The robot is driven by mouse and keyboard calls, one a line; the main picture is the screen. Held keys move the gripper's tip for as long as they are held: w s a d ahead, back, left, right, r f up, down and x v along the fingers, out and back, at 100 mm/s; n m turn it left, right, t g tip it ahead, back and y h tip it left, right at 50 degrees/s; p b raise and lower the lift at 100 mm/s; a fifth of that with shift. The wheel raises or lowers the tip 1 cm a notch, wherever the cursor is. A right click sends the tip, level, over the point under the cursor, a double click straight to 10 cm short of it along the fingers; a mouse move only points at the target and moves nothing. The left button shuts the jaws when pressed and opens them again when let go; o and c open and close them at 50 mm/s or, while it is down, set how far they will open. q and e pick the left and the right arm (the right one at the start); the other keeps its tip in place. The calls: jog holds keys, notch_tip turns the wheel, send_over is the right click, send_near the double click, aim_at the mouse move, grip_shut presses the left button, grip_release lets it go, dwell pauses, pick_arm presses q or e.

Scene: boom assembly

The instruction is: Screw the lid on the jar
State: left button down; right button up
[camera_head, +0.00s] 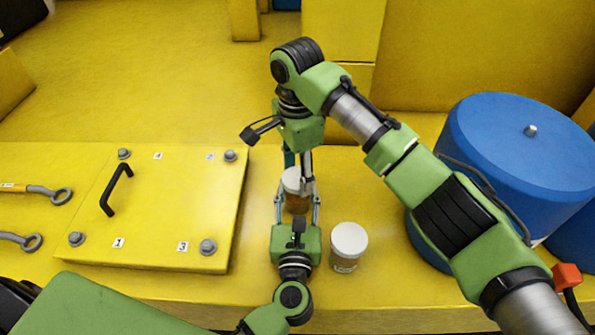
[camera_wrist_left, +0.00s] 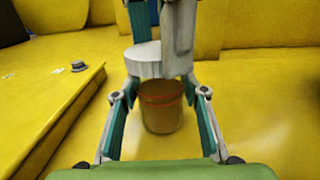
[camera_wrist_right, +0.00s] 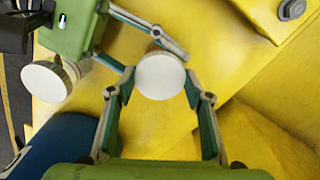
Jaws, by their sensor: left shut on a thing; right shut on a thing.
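The brown, see-through jar (camera_head: 296,205) stands on the yellow surface, and it also shows in the left wrist view (camera_wrist_left: 161,114). My left gripper (camera_head: 297,197) is shut on the jar, one finger on each side. The white round lid (camera_head: 290,180) is directly over the jar's mouth; it also shows in the left wrist view (camera_wrist_left: 143,61) and the right wrist view (camera_wrist_right: 160,76). My right gripper (camera_head: 300,170) comes from behind and above and is shut on the lid.
A second container with a white top (camera_head: 348,240) stands just right of my left gripper. A big blue drum (camera_head: 510,150) is at the right. A raised yellow panel (camera_head: 170,210) with bolts and a black handle (camera_head: 117,188) lies left, with wrenches (camera_head: 40,190) beyond it.

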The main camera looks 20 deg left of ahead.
jog(key=m, duration=0.3)
jog(key=shift+m, duration=0.4)
jog(key=o, duration=0.7)
jog(key=shift+c, duration=0.2)
jog(key=shift+r, duration=2.25)
jog(key=shift+c, duration=0.5)
